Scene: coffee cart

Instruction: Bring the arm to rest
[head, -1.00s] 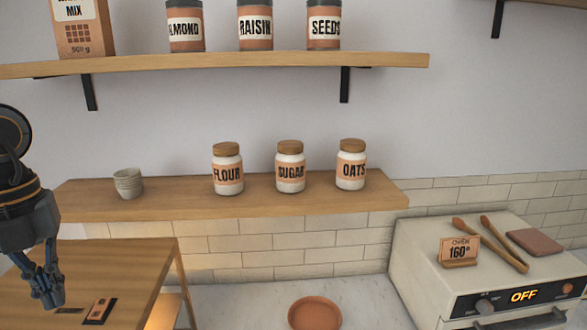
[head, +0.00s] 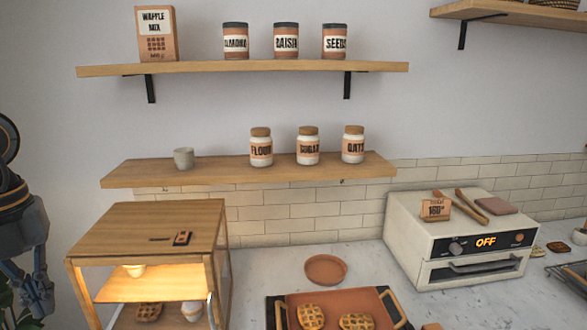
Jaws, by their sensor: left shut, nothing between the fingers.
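My left gripper (head: 38,296) hangs at the left edge of the head view, pointing down, partly cut off by the frame. Its fingers are shut with nothing between them. It is left of the wooden cabinet (head: 150,235) and apart from it in the picture. My right gripper is not in view.
The lit cabinet holds a waffle (head: 149,311) and a cup (head: 192,311). A tray (head: 277,312) with waffles and a terracotta dish (head: 326,269) sit on the marble counter. A white oven (head: 420,240) reading OFF stands right. Jars line the lower shelf (head: 220,170).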

